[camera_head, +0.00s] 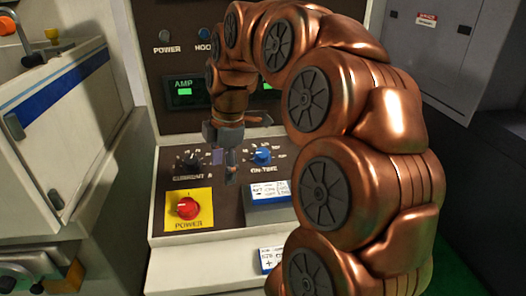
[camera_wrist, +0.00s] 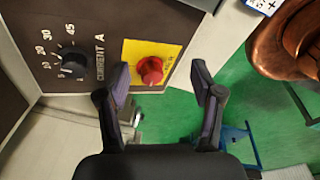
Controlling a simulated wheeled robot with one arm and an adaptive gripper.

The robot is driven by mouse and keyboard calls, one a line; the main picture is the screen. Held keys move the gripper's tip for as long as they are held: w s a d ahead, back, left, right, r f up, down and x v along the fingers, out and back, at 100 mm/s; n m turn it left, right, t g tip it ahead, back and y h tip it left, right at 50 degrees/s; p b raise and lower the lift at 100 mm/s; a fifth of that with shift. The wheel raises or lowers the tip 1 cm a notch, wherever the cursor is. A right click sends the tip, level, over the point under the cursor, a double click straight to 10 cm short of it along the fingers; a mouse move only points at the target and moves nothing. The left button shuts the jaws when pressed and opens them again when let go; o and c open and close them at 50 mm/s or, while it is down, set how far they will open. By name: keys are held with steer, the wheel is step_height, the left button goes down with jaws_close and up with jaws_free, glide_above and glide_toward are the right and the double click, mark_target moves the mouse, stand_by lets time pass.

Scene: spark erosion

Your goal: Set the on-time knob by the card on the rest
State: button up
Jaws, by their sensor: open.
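The blue on-time knob (camera_head: 262,156) sits on the dark sloped panel, right of my gripper (camera_head: 225,165). Its pointer setting is too small to read. A white and blue card (camera_head: 268,194) stands below that knob. Another card (camera_head: 270,261) lies on the lower ledge, partly hidden by my arm, and its corner shows in the wrist view (camera_wrist: 263,5). I cannot tell which is on the rest; their print is unreadable. My gripper is open and empty above the panel, its fingers apart in the wrist view (camera_wrist: 160,82). The on-time knob is outside the wrist view.
The black current knob (camera_head: 188,160) is left of my gripper. The red power knob (camera_head: 188,208) on its yellow plate also shows between my fingertips in the wrist view (camera_wrist: 150,70). An upright display panel with a green AMP readout (camera_head: 185,91) rises behind. A white cabinet (camera_head: 75,110) stands left.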

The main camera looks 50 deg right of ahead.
steer(key=w+d+r+n, duration=0.2)
steer(key=d, duration=0.6)
steer(key=n+t, duration=0.1)
steer(key=n, duration=0.2)
glide_toward(263, 152)
steer(key=x, duration=0.2)
steer(key=shift+h, duration=0.3)
steer(key=shift+a+p+x, duration=0.15)
steer(key=shift+p+x, duration=0.4)
steer(key=shift+x, duration=1.3)
steer(key=shift+a+p+x, duration=0.1)
steer(key=shift+p+x, duration=0.45)
steer(key=shift+x, duration=1.35)
steer(key=c, duration=1.1)
steer(key=shift+c, duration=0.2)
